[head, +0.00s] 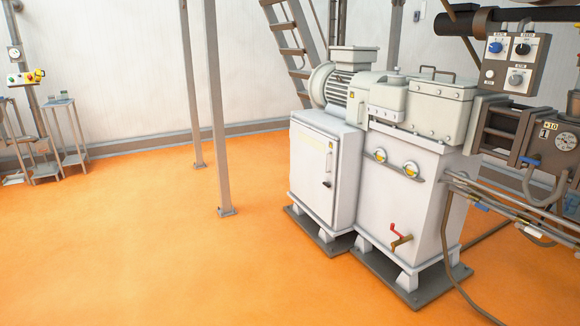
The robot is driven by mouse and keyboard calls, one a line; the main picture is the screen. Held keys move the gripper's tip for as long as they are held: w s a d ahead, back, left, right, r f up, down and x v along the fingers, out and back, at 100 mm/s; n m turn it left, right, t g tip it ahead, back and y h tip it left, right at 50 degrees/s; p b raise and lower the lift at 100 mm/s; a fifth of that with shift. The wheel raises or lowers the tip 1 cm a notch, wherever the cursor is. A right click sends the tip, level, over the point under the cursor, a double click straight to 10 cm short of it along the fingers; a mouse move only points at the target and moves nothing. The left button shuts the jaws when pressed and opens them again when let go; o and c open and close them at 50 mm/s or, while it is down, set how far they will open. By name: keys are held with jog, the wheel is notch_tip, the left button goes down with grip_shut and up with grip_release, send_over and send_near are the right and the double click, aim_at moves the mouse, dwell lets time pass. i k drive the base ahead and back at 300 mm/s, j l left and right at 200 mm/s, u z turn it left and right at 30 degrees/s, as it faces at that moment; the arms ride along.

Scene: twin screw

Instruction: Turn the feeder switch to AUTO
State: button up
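A grey control box (513,62) hangs at the upper right, above the machine. It carries a blue rotary knob (495,47) at upper left, a black rotary knob (522,49) at upper right, a grey rotary knob (515,79) at lower right and a small pale round button (489,74) at lower left. My gripper is not in view.
A white machine with a motor (352,70) and a cabinet (322,170) stands below and left of the box. Rods and cables (500,205) stick out at right. A grey post (215,110) stands left of it. The orange floor (130,250) is clear at left and front.

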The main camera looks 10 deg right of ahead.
aim_at(523, 49)
jog(key=i+l+z, duration=0.15)
jog(key=i+z, duration=0.2)
jog(key=i, duration=0.15)
jog(key=i+z, duration=0.3)
jog(key=i, duration=0.25)
jog(key=i+l, duration=0.35)
jog(key=i+l+u, duration=0.1)
jog(key=i+l, duration=0.25)
jog(key=l, duration=0.2)
jog(key=i+l, duration=0.1)
jog(key=l, duration=0.4)
jog(key=i+l+u, duration=0.15)
jog(key=l, duration=0.35)
